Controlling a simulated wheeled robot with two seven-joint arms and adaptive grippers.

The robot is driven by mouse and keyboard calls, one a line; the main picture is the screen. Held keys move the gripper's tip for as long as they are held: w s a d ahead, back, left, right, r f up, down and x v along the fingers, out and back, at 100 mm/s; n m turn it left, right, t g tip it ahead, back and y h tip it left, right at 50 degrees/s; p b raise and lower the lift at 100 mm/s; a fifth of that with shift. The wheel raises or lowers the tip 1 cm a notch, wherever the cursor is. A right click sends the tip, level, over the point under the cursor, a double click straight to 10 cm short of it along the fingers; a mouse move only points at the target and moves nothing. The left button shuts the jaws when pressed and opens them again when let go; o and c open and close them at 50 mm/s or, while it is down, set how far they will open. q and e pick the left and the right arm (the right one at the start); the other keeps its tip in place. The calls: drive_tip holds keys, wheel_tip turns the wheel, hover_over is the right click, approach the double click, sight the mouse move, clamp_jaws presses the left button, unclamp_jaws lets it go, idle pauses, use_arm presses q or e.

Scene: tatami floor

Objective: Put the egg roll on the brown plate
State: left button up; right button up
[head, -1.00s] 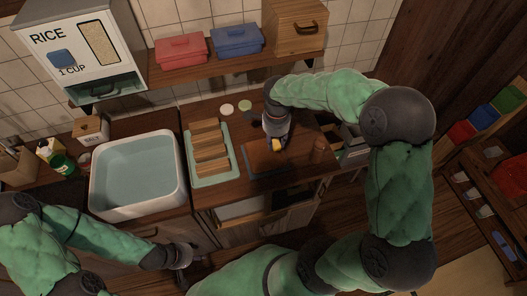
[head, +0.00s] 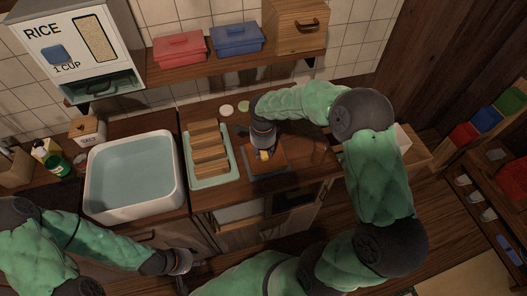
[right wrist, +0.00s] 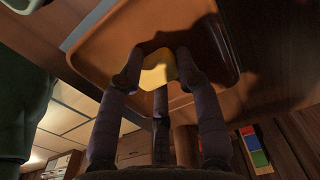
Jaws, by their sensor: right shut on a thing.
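The yellow egg roll (head: 265,155) is between the fingers of my right gripper (head: 264,152), which is shut on it. The right wrist view also shows the egg roll (right wrist: 157,71) between the dark fingers, in front of the brown plate. I cannot tell whether the egg roll touches the plate. My left gripper (head: 184,264) hangs low in front of the counter, away from the plate; its fingers are unclear.
A pale green tray (head: 225,180) with several wooden slats stands left of the plate. A white water-filled basin (head: 100,207) is further left. A brown cylinder (head: 319,151) stands right of the plate. The shelf (head: 215,62) with boxes hangs behind.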

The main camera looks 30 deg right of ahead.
sight(263, 153)
drive_tip(key=shift+f, duration=0.1)
drive_tip(key=shift+f, duration=0.1)
drive_tip(key=o, duration=1)
drive_tip(key=shift+r, duration=0.2)
wheel_tip(263, 153, up, 12)
drive_tip(key=p, duration=0.3)
drive_tip(key=shift+a, duration=0.1)
